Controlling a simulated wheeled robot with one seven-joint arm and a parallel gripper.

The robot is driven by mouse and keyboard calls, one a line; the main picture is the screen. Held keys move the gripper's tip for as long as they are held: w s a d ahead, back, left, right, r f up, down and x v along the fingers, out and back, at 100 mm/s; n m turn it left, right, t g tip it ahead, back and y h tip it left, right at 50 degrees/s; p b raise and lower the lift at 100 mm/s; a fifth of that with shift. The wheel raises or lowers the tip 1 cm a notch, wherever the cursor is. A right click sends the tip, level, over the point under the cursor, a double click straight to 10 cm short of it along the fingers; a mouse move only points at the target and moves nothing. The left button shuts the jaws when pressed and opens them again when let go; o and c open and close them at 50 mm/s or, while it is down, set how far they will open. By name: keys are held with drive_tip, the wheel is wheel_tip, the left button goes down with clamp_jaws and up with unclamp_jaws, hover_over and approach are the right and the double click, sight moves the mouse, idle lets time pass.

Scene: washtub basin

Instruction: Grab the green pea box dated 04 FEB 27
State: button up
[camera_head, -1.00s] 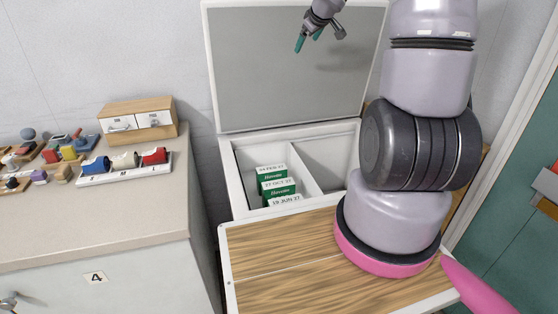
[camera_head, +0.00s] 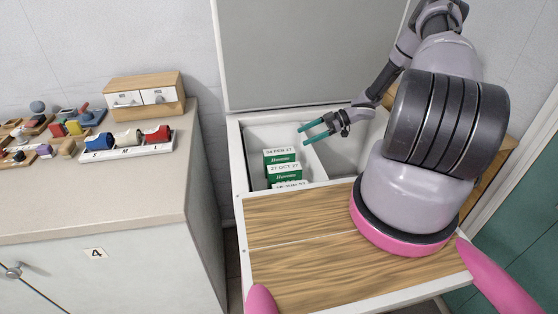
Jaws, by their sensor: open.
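The green and white box (camera_head: 280,158) at the back of the stack row has a label that appears to read 04 FEB 27. It stands in the left compartment of the white basin (camera_head: 234,160). A similar box (camera_head: 284,173) marked 27 OCT 27 is in front of it. A third box (camera_head: 290,185), nearest the wooden cover, is partly hidden by it. My gripper (camera_head: 304,135) is open and empty, with teal fingers pointing left. It is above and to the right of the back box, apart from it.
A divider separates the boxes from the empty right compartment (camera_head: 345,155). The raised lid (camera_head: 310,50) stands behind. A wooden cover (camera_head: 300,235) closes the front. A counter (camera_head: 90,200) with stamps and a small drawer unit (camera_head: 145,93) is at left.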

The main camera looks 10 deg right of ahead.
sight(278, 151)
drive_tip(key=x, duration=0.7)
drive_tip(key=s+x, duration=0.1)
drive_tip(key=x, duration=0.3)
drive_tip(key=shift+f, duration=0.35)
clamp_jaws()
